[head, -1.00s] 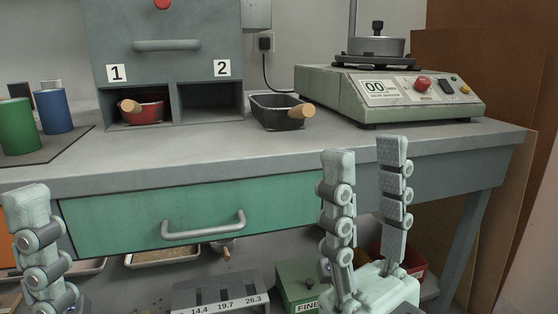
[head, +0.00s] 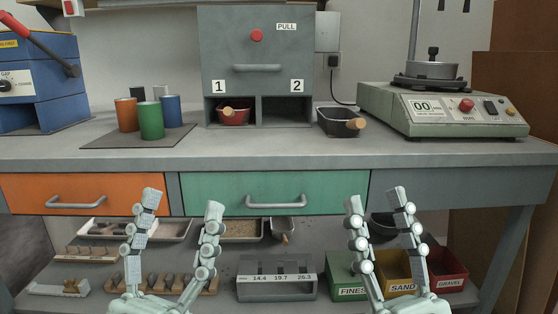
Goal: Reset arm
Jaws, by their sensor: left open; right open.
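My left gripper (head: 181,206) is open and empty in the head view, in front of the orange drawer (head: 83,194) and the lower shelf. My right gripper (head: 377,204) is open and empty, in front of the right end of the green drawer (head: 265,194). The fingers of both point up. Both grippers are apart from each other and hold nothing.
On the bench (head: 330,150) stand a grey cabinet (head: 256,50) with a red pan (head: 233,116) in bay 1, a black pan (head: 340,122), a green machine (head: 440,108), several coloured cylinders (head: 151,117) and a blue machine (head: 37,85). Bins and trays fill the lower shelf.

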